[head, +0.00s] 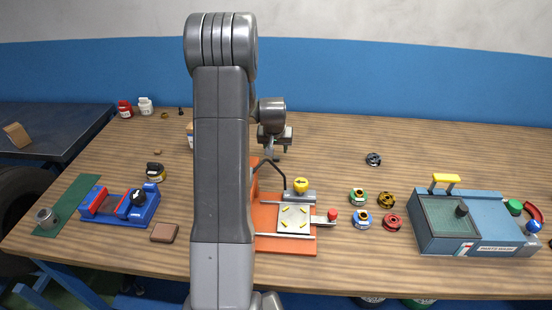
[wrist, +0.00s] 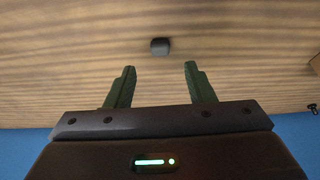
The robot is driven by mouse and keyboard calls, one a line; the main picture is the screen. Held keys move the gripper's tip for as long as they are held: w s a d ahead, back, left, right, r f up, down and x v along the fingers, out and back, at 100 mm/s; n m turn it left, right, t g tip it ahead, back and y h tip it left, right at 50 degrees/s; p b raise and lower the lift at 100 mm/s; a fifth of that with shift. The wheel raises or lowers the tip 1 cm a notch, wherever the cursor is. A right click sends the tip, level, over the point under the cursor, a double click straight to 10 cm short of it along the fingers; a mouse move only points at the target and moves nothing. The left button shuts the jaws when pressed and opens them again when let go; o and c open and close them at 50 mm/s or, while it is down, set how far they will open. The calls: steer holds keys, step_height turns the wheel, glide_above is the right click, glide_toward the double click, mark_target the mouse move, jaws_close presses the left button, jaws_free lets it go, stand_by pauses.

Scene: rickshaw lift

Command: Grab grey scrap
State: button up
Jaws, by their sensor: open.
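A small dark grey block, which looks like the grey scrap (wrist: 160,46), lies on the wooden table in the wrist view. It is centred between the lines of my fingers and a little beyond their tips. My gripper (wrist: 160,68) is open with nothing between its two dark green fingers. In the head view my gripper (head: 276,152) is over the back middle of the table, partly hidden by my arm. I cannot pick out the grey scrap in the head view.
An orange fixture (head: 270,243) with a red-knobbed lever stands at the front middle. Several coloured spools lie to its right, beside a blue-grey parts washer (head: 472,225). A blue vise (head: 118,207) is at left. The back right of the table is mostly clear.

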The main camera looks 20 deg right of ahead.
mark_target(276, 158)
steer(key=x, duration=0.2)
steer(key=p+x, duration=0.1)
steer(key=shift+s+a+f, duration=0.15)
steer(key=shift+s+f, duration=0.1)
steer(key=shift+w+f, duration=0.25)
steer(key=shift+f, duration=0.4)
jaws_close()
